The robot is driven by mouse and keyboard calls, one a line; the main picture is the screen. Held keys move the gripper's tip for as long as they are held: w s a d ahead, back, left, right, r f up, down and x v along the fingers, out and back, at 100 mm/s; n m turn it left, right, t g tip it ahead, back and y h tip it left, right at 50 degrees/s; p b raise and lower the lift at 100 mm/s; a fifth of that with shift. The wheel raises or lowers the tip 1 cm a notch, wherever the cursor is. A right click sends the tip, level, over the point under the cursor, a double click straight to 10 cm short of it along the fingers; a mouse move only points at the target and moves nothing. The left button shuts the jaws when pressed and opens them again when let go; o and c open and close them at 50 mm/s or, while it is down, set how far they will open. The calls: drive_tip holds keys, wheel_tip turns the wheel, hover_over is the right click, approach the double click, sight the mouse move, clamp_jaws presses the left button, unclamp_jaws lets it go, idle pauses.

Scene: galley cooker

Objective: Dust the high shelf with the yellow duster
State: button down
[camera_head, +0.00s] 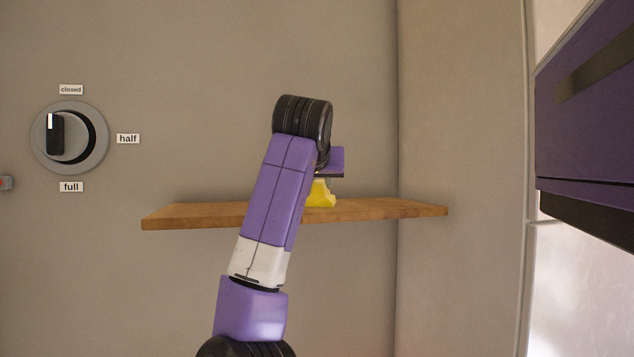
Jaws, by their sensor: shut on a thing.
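The wooden high shelf (390,209) is fixed to the back wall and reaches into the right corner. The yellow duster (321,194) is at the shelf's top, right of the middle. It looks in contact with the board, but I cannot be sure from this low angle. My gripper (325,180) is above the duster, shut on it and pointing down. My arm hides most of the gripper and the middle of the shelf. The shelf's top surface shows only as a thin strip.
A round dial (69,137) with labels "closed", "half" and "full" is on the wall at left. A purple cabinet (590,130) juts in at upper right. The wall above the shelf is clear.

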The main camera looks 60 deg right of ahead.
drive_tip(key=shift+w+a, duration=0.75)
drive_tip(key=shift+w, duration=0.15)
drive_tip(key=shift+s+d+f, duration=0.1)
drive_tip(key=shift+s+d, duration=0.65)
drive_tip(key=shift+s, duration=0.15)
drive_tip(key=shift+w+a, duration=0.35)
drive_tip(key=shift+w, duration=0.1)
drive_tip(key=shift+r, duration=3.6)
